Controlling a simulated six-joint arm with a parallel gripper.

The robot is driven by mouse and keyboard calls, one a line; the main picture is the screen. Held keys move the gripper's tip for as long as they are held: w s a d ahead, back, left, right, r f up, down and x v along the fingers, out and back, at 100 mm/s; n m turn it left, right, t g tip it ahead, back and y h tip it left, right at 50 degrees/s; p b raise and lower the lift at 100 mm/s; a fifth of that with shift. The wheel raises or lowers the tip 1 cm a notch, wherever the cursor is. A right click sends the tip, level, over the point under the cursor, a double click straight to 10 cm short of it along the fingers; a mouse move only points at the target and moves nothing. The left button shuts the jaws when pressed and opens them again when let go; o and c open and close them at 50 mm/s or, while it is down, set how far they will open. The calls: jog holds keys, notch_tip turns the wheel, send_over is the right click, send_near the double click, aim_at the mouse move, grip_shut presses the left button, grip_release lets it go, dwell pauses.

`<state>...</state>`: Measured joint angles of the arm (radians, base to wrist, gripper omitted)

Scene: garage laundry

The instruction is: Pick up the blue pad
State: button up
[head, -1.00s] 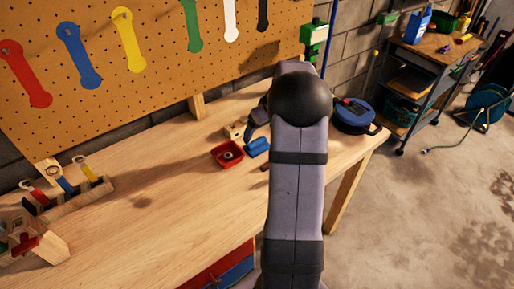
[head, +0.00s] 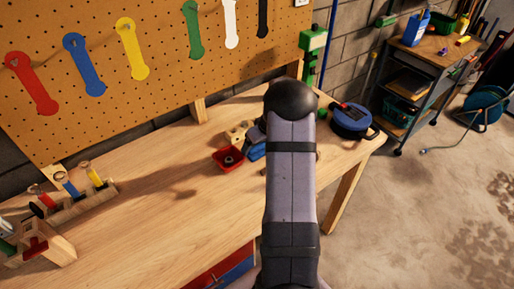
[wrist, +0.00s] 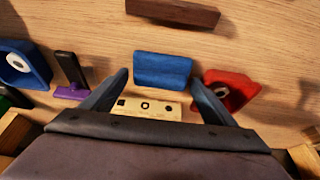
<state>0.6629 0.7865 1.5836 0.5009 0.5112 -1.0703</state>
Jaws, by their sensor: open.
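The blue pad (wrist: 162,70) lies on the wooden workbench, a small flat block with its long side across the wrist view. In the head view the blue pad (head: 256,152) is partly hidden by my arm, beside the red tray. My gripper (wrist: 158,80) is open, with one finger on each side of the pad in the wrist view and nothing between them held. I cannot tell how high the fingertips are above the bench. In the head view the gripper is mostly hidden behind my arm.
A red tray (wrist: 232,88) holding a ring sits close to the right finger. A light wooden block with holes (wrist: 146,104) lies near the pad. A brown block (wrist: 172,12), a purple-and-black tool (wrist: 72,78) and a blue tray (wrist: 24,64) lie around. The bench's left-middle (head: 150,215) is clear.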

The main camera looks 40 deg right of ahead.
jog(key=shift+w+f, duration=0.15)
jog(key=shift+f, duration=0.15)
jog(key=c, duration=0.8)
jog(key=shift+r, duration=0.15)
notch_tip(320, 180, up, 10)
jog(key=b, duration=0.3)
jog(key=shift+o, duration=0.6)
